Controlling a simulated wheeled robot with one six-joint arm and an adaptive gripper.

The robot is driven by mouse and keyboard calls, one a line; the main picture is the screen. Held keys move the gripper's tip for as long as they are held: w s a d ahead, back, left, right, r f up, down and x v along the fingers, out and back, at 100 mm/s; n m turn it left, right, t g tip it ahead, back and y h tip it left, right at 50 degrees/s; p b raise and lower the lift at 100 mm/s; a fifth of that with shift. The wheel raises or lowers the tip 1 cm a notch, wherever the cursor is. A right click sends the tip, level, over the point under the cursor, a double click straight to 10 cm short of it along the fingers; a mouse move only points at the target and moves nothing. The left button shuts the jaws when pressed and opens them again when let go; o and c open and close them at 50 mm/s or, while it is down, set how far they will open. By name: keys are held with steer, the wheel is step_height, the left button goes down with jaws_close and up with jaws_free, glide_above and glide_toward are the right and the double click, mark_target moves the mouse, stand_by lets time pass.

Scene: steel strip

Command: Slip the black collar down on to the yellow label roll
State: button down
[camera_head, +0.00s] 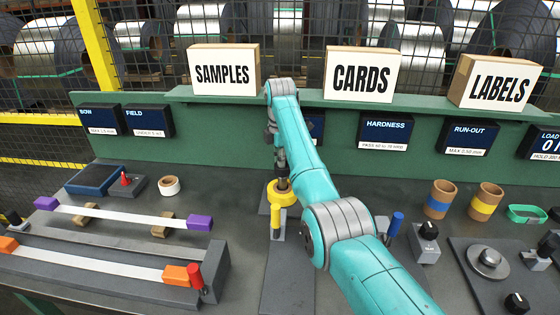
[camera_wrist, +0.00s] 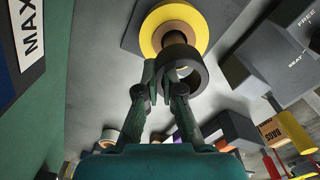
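The yellow label roll (camera_head: 283,197) stands near the middle of the bench, below my arm's end. In the wrist view it is a wide yellow ring (camera_wrist: 201,27) around a brown core (camera_wrist: 179,39). The black collar (camera_wrist: 196,72) is a short dark ring in front of the roll. My gripper (camera_wrist: 163,68) is closed on the collar's near wall, with one fingertip seemingly inside the ring.
Left of the roll lie a white strip with purple ends (camera_head: 122,213) and a white tape roll (camera_head: 169,185). A blue-handled tool (camera_head: 396,224) and cardboard rolls (camera_head: 440,198) stand to the right. The green back panel (camera_head: 230,143) with signs rises behind.

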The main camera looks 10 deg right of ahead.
steer(key=shift+f, duration=0.55)
steer(key=c, duration=1.2)
jaws_free()
steer(key=shift+c, duration=0.2)
step_height(320, 180, up, 8)
steer(key=shift+f, duration=0.25)
steer(key=shift+s, duration=0.1)
